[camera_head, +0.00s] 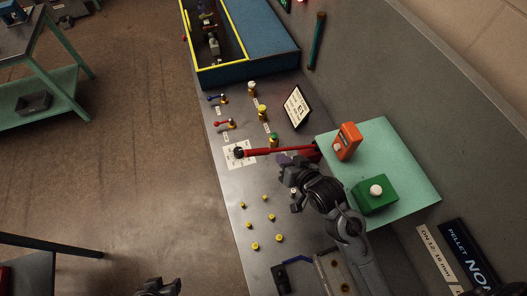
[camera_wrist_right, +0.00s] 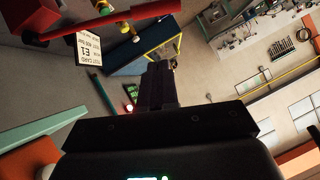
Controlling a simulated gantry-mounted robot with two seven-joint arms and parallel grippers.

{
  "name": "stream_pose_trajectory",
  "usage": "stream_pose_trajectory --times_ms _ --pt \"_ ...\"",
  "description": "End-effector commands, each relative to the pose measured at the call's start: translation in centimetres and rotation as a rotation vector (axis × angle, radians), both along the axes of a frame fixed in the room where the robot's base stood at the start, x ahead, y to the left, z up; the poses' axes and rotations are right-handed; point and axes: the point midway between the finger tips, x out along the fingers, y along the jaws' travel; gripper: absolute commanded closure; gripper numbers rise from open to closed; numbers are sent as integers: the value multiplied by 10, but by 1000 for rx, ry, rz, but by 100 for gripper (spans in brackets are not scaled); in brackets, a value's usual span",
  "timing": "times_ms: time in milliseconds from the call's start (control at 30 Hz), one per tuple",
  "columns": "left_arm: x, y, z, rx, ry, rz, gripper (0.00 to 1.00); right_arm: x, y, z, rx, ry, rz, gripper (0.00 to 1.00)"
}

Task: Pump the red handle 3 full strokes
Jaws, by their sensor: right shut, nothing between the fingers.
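The red handle (camera_head: 275,151) is a long red bar with a black knob at its left end. It reaches left from the green platform over the grey bench, and its angle is hard to judge from above. In the right wrist view the handle (camera_wrist_right: 85,27) crosses the top left corner. My right gripper (camera_head: 284,159) is just below the handle's right part in the head view. Its fingers (camera_wrist_right: 160,85) are shut and empty, apart from the handle in the wrist view. A dark part of my left gripper (camera_head: 158,287) shows at the bottom edge; its fingers are unclear.
An orange box (camera_head: 347,141) and a green box with a white button (camera_head: 376,190) stand on the green platform (camera_head: 405,165). A test card (camera_head: 297,106) stands behind the handle. Small red and blue levers, yellow fittings and a blue yellow-edged bin (camera_head: 262,50) share the bench.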

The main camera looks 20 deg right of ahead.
Motion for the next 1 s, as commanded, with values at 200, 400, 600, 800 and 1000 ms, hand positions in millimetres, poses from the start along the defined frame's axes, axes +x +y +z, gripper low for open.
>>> stream_pose_trajectory --times_ms 200,400,600,800,1000 --pt "0 0 3 1 -1 -2 57 12 2 -6 1 0 -1 100" --pt "1 1 10 3 -3 -2 57 39 7 -21 1 0 0 100" --pt "1 1 16 5 -3 -3 57 70 11 -41 1 1 1 100" --pt "1 1 22 4 -4 -2 57 87 17 -63 1 4 0 100" --pt "2 1 26 3 -4 -2 57 91 24 -81 1 1 0 100"
